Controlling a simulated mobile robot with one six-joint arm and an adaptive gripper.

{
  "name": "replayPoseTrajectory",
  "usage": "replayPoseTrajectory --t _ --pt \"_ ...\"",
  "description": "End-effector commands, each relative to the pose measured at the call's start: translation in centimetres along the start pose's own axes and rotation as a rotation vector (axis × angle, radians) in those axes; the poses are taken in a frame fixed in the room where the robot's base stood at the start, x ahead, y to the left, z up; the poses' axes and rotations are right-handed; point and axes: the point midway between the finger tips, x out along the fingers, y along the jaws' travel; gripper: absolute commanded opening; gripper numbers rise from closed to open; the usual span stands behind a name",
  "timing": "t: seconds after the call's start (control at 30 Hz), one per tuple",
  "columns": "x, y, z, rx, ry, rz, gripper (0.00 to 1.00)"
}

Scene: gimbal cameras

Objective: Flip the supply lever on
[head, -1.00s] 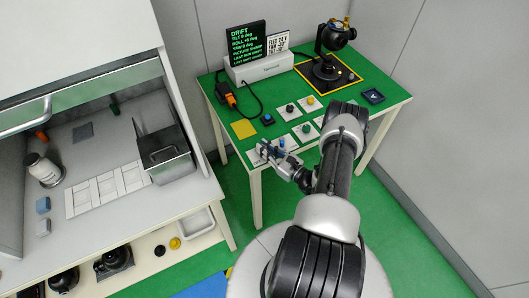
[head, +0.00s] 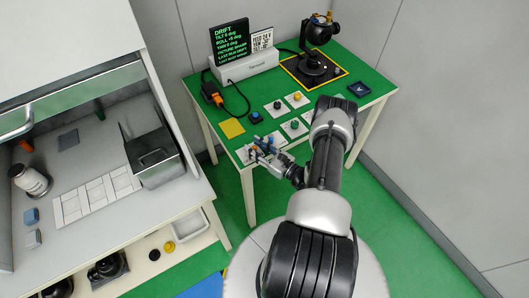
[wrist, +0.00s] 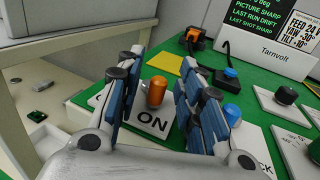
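The supply lever (wrist: 157,91), a short orange cylinder, stands at a white plate (wrist: 152,122) marked "ON" in the wrist view. My gripper (wrist: 168,88) is open, with one blue-padded finger on each side of the lever. The lever's top shows between the fingers; whether either finger touches it I cannot tell. In the head view my gripper (head: 257,148) is low over the front left corner of the green table (head: 235,98), and it mostly hides the lever there.
A blue button (wrist: 228,76) and a blue knob (wrist: 232,114) are close to the right finger. Plates with knobs (head: 294,98) lie farther along the table. A Tarnvolt box (head: 245,66) with a drift display (head: 232,42) and a gimbal camera (head: 317,45) stand behind.

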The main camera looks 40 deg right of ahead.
Motion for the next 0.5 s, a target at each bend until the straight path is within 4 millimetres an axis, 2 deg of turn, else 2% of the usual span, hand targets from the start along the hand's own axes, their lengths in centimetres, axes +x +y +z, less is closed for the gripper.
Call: replayPoseTrajectory --t 0.3,0.5 --pt "-6.3 -0.2 0.0 0.003 0.0 -0.008 0.34" --pt "-9.8 -0.1 0.0 0.001 0.0 -0.006 0.34"
